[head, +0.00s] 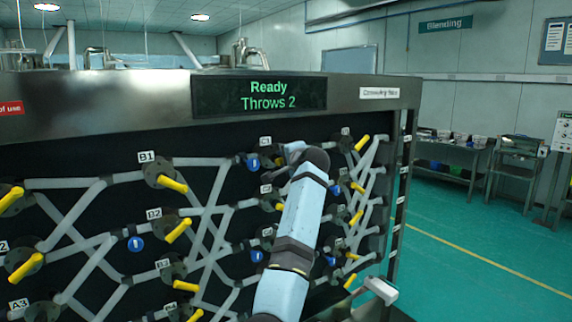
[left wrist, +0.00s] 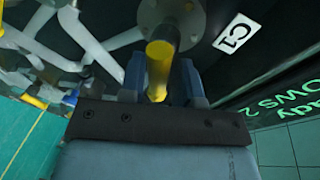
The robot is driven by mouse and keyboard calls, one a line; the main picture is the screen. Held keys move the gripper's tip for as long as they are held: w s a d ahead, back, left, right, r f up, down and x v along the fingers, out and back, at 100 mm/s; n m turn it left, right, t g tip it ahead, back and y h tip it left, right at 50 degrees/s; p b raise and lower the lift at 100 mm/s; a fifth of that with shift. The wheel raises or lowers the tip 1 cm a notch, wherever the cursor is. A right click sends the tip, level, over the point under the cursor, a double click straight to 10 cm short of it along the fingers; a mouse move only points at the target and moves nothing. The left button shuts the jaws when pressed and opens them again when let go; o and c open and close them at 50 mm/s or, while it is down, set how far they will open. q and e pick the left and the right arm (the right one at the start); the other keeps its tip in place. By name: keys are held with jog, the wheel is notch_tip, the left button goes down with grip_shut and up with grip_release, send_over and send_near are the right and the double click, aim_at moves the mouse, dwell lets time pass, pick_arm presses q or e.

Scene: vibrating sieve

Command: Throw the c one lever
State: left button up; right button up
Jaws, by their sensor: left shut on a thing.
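The C1 lever (left wrist: 160,66) is a yellow handle on a round grey hub (left wrist: 178,14), beside the white C1 label (left wrist: 237,33) in the left wrist view. My left gripper (left wrist: 160,82) has its two fingers on either side of the handle and is shut on it. In the head view, my left gripper (head: 292,152) is at the panel just right of the C1 label (head: 265,141). The lever itself is hidden there behind my wrist. My right gripper is in neither view.
The dark panel carries grey pipes and several other yellow levers, such as B1 (head: 172,184) and B2 (head: 178,230). A screen (head: 260,95) reads "Ready, Throws 2".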

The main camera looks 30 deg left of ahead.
pick_arm(q)
jog(key=n+b, duration=0.1)
jog(key=n, duration=0.1)
jog(key=n+t+b, duration=0.1)
jog(key=shift+f+n+b, duration=0.25)
jog(key=shift+n+b, duration=0.1)
jog(key=shift+n, duration=0.05)
jog(key=shift+s+r+n, duration=0.1)
jog(key=shift+r+n, duration=0.05)
jog(key=shift+n, duration=0.25)
jog(key=shift+r+t+b, duration=0.1)
jog(key=shift+t+b, duration=0.2)
jog(key=o, duration=0.6)
jog(key=shift+c, duration=0.2)
jog(key=shift+o, duration=0.8)
jog(key=shift+w, duration=0.25)
jog(key=shift+s+r, duration=0.1)
